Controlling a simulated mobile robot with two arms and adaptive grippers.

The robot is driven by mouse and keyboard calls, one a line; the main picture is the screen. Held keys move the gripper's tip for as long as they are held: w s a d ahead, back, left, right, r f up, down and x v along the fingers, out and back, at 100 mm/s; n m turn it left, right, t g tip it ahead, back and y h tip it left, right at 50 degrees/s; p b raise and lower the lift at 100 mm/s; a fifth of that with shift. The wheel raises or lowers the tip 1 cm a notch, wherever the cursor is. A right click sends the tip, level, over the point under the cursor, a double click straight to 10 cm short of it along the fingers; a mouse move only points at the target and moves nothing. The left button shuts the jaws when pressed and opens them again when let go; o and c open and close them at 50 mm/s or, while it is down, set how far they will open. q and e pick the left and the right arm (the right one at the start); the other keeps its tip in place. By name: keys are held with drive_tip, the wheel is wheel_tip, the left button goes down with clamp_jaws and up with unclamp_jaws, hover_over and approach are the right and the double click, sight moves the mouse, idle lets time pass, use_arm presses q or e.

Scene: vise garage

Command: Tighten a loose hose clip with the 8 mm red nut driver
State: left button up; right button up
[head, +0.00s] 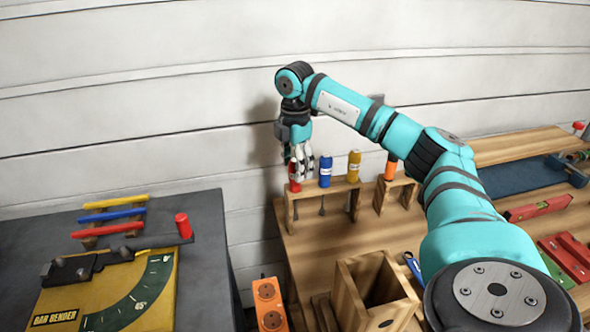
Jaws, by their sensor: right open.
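My right gripper (303,174) is open and points down at the left end of a wooden rack (325,190) on the bench. A red-handled driver (294,185) stands in the rack right at its fingertips; whether the fingers touch it I cannot tell. Beside it in the rack stand a blue-handled driver (325,172) and a yellow-handled driver (354,166), with shafts hanging below. Size marks on the handles are too small to read. I cannot make out a hose clip. My left gripper is not in view.
An orange-handled tool (390,168) stands in a second rack. An open wooden box (358,285) and an orange socket block (269,303) are in front. A yellow bar bender (105,290) lies on the dark left table. A red level (538,208) lies at right.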

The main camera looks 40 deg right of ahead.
sight(295, 192)
drive_tip(key=shift+f, duration=1.1)
